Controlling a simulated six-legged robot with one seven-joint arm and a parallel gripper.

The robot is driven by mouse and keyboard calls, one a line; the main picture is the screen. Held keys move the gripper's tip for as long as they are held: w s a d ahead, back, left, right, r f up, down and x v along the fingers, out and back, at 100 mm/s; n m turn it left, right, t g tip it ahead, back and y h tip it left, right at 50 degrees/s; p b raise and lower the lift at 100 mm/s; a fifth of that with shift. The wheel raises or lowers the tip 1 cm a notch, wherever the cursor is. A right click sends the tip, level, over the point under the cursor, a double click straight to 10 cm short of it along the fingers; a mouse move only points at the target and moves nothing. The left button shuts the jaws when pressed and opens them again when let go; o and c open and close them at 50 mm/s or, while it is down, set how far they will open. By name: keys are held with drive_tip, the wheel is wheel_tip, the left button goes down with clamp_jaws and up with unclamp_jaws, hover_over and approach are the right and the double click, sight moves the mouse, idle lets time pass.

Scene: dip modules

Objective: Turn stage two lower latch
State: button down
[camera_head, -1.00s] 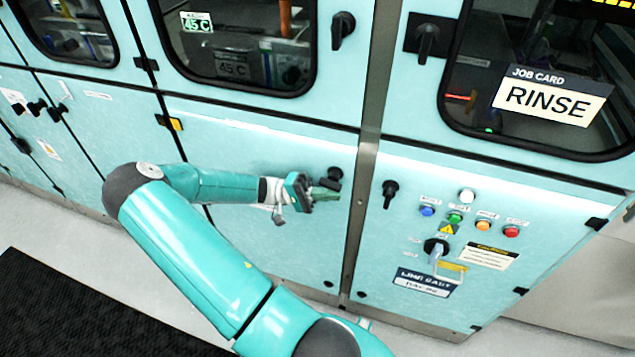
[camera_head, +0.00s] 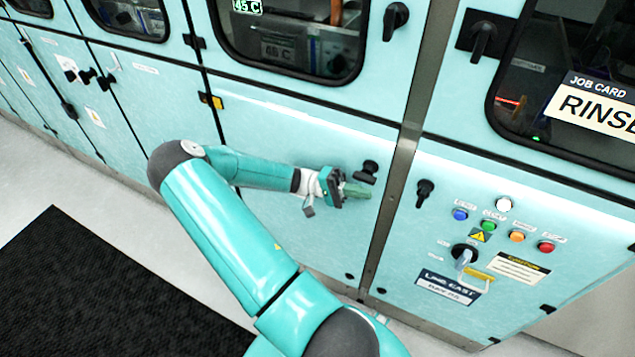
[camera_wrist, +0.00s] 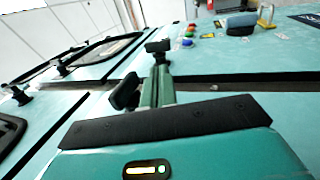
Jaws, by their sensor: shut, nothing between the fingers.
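The stage two lower latch (camera_head: 369,168) is a black turn handle near the upper right corner of the lower teal door (camera_head: 290,140), left of the metal post. My gripper (camera_head: 359,190) is shut and empty, with its green fingers just below the latch in the head view. In the wrist view the fingers (camera_wrist: 160,84) are together, and the black latch (camera_wrist: 125,92) is close beside them on the left. I cannot tell whether they touch it. The latch's lever appears to point sideways, partly close to the fingers.
Another black latch (camera_head: 424,190) is on the panel right of the post (camera_head: 391,200), also in the wrist view (camera_wrist: 158,47). Coloured buttons (camera_head: 488,227) and a rotary switch (camera_head: 464,255) are on that panel. An upper latch (camera_head: 396,18) is above. A black mat (camera_head: 110,285) lies on the floor.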

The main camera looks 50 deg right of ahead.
drive_tip(key=f+v, duration=0.2)
drive_tip(key=v, duration=0.8)
drive_tip(key=s+f+v, duration=0.1)
drive_tip(key=v, duration=0.9)
drive_tip(key=shift+w+f, duration=0.25)
drive_tip(key=shift+f, duration=0.25)
drive_tip(key=shift+d, duration=0.1)
drive_tip(key=w+a+r+n+t+y, duration=0.1)
drive_tip(key=a+r+n+t, duration=0.3)
drive_tip(key=a+r+t, duration=0.5)
drive_tip(key=w+a+r+n+t+y, duration=0.1)
drive_tip(key=a+r+n+t, duration=0.45)
drive_tip(key=r, duration=0.55)
drive_tip(key=s+a+r+n+t, duration=0.3)
drive_tip(key=s+a+r+t, duration=0.2)
drive_tip(key=a, duration=0.4)
drive_tip(key=s+a+r+n+t+y, duration=0.1)
drive_tip(key=s+a+r+n+t, duration=0.2)
drive_tip(key=a+r+t, duration=0.4)
drive_tip(key=s+a, duration=0.1)
drive_tip(key=a, duration=0.2)
drive_tip(key=shift+s+r+n, duration=0.2)
drive_tip(key=shift+s+n, duration=0.15)
drive_tip(key=shift+s, duration=0.05)
drive_tip(key=shift+d, duration=0.25)
